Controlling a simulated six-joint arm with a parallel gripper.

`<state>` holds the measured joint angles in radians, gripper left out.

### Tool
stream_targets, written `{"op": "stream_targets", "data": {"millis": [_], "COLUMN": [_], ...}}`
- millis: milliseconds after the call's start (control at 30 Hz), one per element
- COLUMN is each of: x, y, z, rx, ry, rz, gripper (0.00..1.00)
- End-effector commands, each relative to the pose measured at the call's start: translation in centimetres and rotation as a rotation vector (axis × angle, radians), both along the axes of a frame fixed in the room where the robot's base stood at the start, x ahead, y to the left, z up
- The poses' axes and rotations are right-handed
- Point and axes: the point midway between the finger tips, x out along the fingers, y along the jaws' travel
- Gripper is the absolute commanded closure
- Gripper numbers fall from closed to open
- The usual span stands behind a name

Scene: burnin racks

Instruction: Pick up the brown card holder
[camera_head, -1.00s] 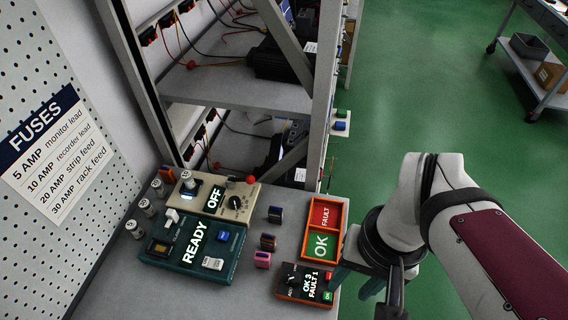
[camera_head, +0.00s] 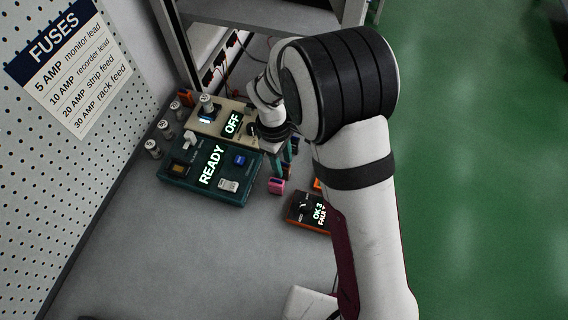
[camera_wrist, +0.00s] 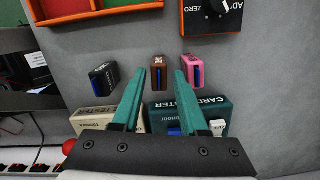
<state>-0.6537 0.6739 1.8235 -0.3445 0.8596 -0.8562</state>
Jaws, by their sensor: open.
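The brown card holder (camera_wrist: 158,68) stands upright on the grey bench in the wrist view, with a blue card in it. My gripper (camera_wrist: 161,77) is open, and its two teal fingers show to the left and right of the holder. The wrist view does not make clear how far the fingertips are above it. In the head view my gripper (camera_head: 289,162) is over the row of holders, and my arm and fingers mostly hide the brown one. A dark card holder (camera_wrist: 104,76) stands to its left and a pink card holder (camera_wrist: 193,70) to its right.
The orange tray (camera_wrist: 98,12) and an orange-sided dial box (camera_wrist: 211,17) are on the other side. Bare bench (camera_head: 190,240) lies in front.

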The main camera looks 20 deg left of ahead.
Motion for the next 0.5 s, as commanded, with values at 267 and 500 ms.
{"op": "stream_targets", "data": {"millis": [267,500], "x": [0.1,0.1], "y": [-0.1,-0.1], "z": [-3.3,-3.2], "rx": [0.0,0.001], "ry": [0.001,0.001], "rz": [-0.002,-0.002], "gripper": [0.57,0.77]}}
